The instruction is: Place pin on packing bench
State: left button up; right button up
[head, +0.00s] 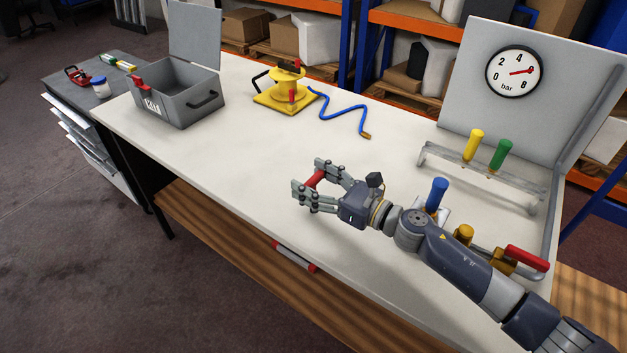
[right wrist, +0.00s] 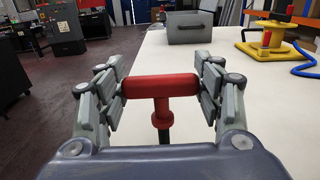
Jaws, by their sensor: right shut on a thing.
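The red pin with a T-shaped handle (right wrist: 160,86) is between the fingers of my right gripper (right wrist: 162,88), which is shut on the handle's two ends. Its red stem points down and a dark lower shaft is partly hidden behind my gripper body. In the head view the red handle (head: 317,179) shows between the fingers of my right gripper (head: 316,185), over the front middle of the white bench top (head: 230,150). I cannot tell the exact gap between pin and bench. My left gripper is not in view.
An open grey box (head: 180,92) and a yellow stand (head: 284,98) with a blue hose (head: 340,112) are at the back left. A rack with yellow and green handles (head: 475,146) and a pressure gauge (head: 513,71) are at the right. The bench middle is clear.

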jog(key=shift+f, duration=0.15)
jog(key=o, duration=1)
jog(key=shift+r, duration=0.25)
jog(key=shift+s+d+f, duration=0.2)
jog(key=shift+d, duration=0.05)
jog(key=b+v, duration=0.3)
jog(key=v, duration=0.8)
jog(key=shift+s+d+r, duration=0.1)
jog(key=shift+d+r, duration=0.05)
